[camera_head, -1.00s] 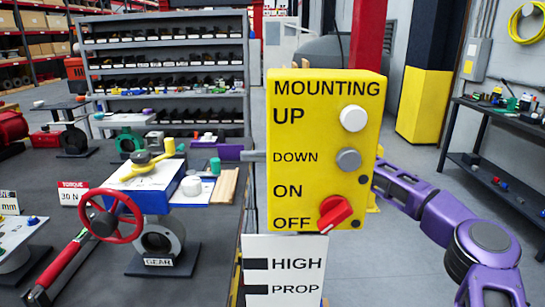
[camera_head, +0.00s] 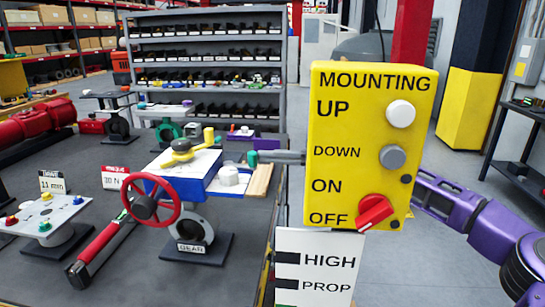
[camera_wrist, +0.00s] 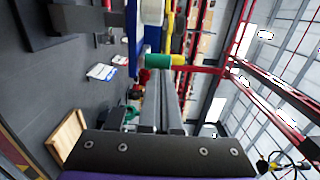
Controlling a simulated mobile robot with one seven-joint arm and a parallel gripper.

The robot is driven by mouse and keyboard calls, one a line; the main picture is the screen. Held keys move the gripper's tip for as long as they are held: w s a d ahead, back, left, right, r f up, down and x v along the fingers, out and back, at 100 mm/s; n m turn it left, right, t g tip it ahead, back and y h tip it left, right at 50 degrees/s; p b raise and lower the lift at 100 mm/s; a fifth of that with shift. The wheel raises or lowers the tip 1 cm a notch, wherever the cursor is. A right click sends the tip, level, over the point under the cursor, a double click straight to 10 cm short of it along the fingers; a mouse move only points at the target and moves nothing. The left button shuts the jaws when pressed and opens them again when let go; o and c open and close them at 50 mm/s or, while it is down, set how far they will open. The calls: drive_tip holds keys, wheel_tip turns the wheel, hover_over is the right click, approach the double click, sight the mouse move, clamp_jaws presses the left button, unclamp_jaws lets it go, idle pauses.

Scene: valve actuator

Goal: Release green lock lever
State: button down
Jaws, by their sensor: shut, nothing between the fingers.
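The green lock lever shows as a small green end (camera_head: 252,158) at the right side of the blue-and-white actuator box (camera_head: 200,170). In the wrist view it is a short green cylinder (camera_wrist: 158,61) just beyond my fingertips. My gripper (camera_head: 268,157) reaches in from the right behind the yellow panel, its grey fingers shut and empty. Its fingertips (camera_wrist: 160,76) are at or very near the green end; I cannot tell whether they touch. My wrist and part of my arm are hidden behind the panel. A yellow handle (camera_head: 182,150) lies on top of the box.
A yellow MOUNTING panel (camera_head: 368,150) with a red knob stands close in front of my arm. A HIGH/PROP sign (camera_head: 315,265) hangs below it. A red handwheel (camera_head: 160,222) and a red-handled tool (camera_head: 100,250) are at the left. Shelves stand behind.

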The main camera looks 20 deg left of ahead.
drive_tip(key=shift+s, duration=0.55)
